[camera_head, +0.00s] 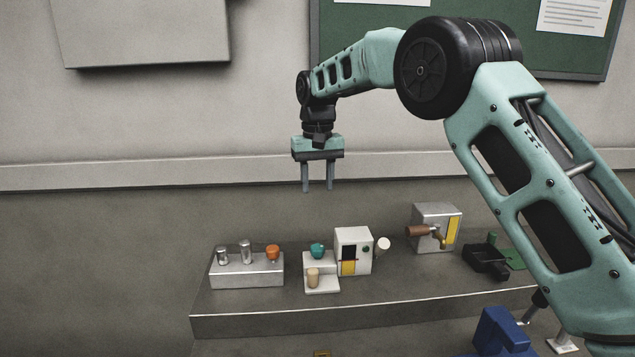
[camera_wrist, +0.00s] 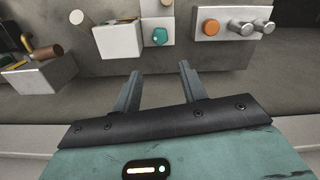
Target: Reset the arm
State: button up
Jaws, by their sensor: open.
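My gripper (camera_head: 318,188) hangs with its fingers pointing down, high above and behind the back edge of the grey bench (camera_head: 330,303) in the head view. Its two fingers are apart with nothing between them. In the wrist view my gripper (camera_wrist: 160,82) also shows open and empty, and the fixtures on the bench lie beyond the fingertips. My arm reaches in from the right side of the head view and bends down at the wrist.
The wall is behind.

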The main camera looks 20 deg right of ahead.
jog(key=shift+r, duration=0.1)
jog(key=s+a+n, duration=0.1)
jog(key=s+a, duration=0.2)
jog(key=s, duration=0.5)
jog(key=s+a+n+y, duration=0.15)
jog(key=s+a, duration=0.25)
jog(key=s, duration=0.4)
jog(key=s+a+n, duration=0.2)
jog(key=s+a, duration=0.1)
jog(key=s, duration=0.5)
jog(key=s+d+f+n, duration=0.1)
jog(key=s+f, duration=0.2)
jog(key=s, duration=0.7)
jog(key=s+d+f+n, duration=0.2)
jog(key=s+f, duration=0.1)
jog(key=s, duration=0.7)
jog(key=shift+d+f+h, duration=0.3)
jog(key=shift+h, duration=0.15)
jog(key=shift+n, duration=0.25)
